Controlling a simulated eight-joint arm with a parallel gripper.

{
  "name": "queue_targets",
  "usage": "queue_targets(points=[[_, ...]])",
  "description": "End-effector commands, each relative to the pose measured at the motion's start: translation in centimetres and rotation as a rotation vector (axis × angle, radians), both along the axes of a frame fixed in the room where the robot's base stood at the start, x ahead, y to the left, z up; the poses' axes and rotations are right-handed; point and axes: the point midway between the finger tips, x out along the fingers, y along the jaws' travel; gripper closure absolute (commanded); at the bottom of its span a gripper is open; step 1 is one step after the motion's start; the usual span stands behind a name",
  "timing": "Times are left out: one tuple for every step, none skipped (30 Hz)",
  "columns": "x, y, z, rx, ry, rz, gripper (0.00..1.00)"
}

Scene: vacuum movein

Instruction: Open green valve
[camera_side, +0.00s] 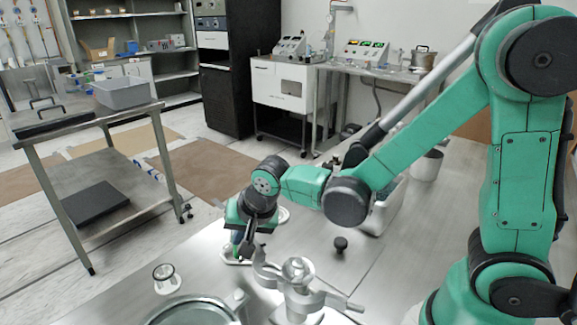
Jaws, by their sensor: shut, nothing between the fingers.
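My gripper (243,256) points down over the metal worktop (370,262), left of a silver fitting (298,282) with side arms and a clear round top. Its fingers look dark and close together, shut with nothing between them. A small green and blue patch (237,238) shows at the gripper; I cannot tell whether it is the green valve or part of my gripper. No green valve handle stands out clearly elsewhere. A white base plate (232,261) lies partly hidden under the gripper.
A round glass-topped vessel (190,312) is cut off at the bottom edge. A black knob (340,243) stands right of the gripper. A metal cart (100,120) with a grey bin (122,92) is across the floor.

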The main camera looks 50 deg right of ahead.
Motion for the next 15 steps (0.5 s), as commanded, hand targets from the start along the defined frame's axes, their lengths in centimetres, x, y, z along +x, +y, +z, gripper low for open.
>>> queue_targets(points=[[0.07,0.15,0.01,0.000,-0.002,-0.007,1.00],[0.12,0.21,0.01,0.001,-0.002,-0.009,1.00],[0.17,0.28,0.03,0.000,-0.003,-0.012,1.00],[0.21,0.33,0.03,0.000,-0.004,-0.014,1.00],[0.24,0.39,0.03,0.000,-0.004,-0.014,1.00],[0.29,0.44,0.03,0.000,-0.004,-0.014,1.00],[0.31,0.49,0.04,0.000,-0.004,-0.014,1.00],[0.35,0.53,0.03,0.000,-0.004,-0.014,1.00],[0.39,0.59,0.04,0.000,-0.004,-0.014,1.00],[0.41,0.63,0.04,0.000,-0.004,-0.014,1.00],[0.44,0.67,0.03,0.000,-0.004,-0.014,1.00],[0.47,0.72,0.04,0.000,-0.004,-0.014,1.00],[0.50,0.76,0.04,0.000,-0.004,-0.014,1.00],[0.52,0.79,0.03,0.000,-0.004,-0.014,1.00],[0.56,0.85,0.04,0.001,-0.004,-0.013,1.00]])
